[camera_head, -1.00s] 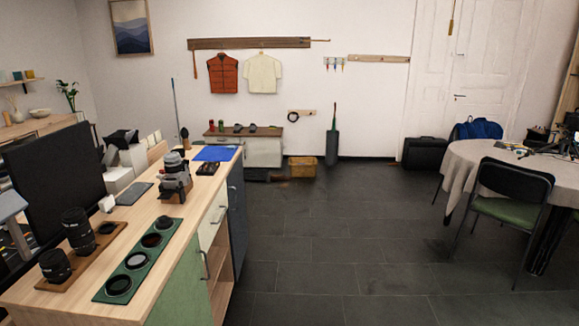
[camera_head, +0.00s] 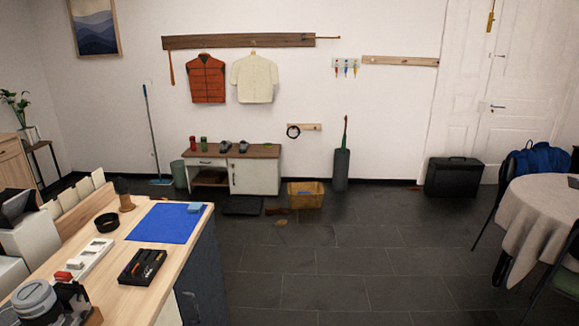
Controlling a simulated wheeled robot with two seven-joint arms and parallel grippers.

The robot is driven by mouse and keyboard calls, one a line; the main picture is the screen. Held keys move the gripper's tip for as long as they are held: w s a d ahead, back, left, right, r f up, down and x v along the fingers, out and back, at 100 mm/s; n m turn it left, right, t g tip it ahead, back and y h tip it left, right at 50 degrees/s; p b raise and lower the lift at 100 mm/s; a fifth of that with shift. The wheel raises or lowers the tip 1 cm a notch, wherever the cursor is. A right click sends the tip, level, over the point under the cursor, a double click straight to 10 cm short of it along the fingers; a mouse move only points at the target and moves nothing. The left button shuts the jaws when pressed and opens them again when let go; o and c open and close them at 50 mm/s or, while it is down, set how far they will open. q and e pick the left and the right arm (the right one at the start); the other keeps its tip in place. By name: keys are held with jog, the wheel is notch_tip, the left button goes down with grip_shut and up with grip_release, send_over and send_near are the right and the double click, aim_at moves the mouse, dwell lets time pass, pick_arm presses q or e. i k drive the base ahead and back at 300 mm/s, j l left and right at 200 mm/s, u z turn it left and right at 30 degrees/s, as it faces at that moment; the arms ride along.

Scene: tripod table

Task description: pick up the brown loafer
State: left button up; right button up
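I cannot pick out the brown loafer for certain. A small low brown shape (camera_head: 277,211) lies on the dark floor just left of the yellow-brown basket, too small to tell whether it is a shoe. A pair of dark grey shoe-like items (camera_head: 234,147) sits on top of the low white cabinet (camera_head: 255,178) against the back wall. Neither of my grippers is in view.
A wooden counter (camera_head: 165,213) with a blue mat (camera_head: 166,223) fills the lower left. A dark mat (camera_head: 243,206) and the basket (camera_head: 305,195) are by the cabinet. A black case (camera_head: 453,177) and a cloth-covered table (camera_head: 545,208) stand right. The middle floor is clear.

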aim_at(269, 211)
jog(key=i, duration=4.9)
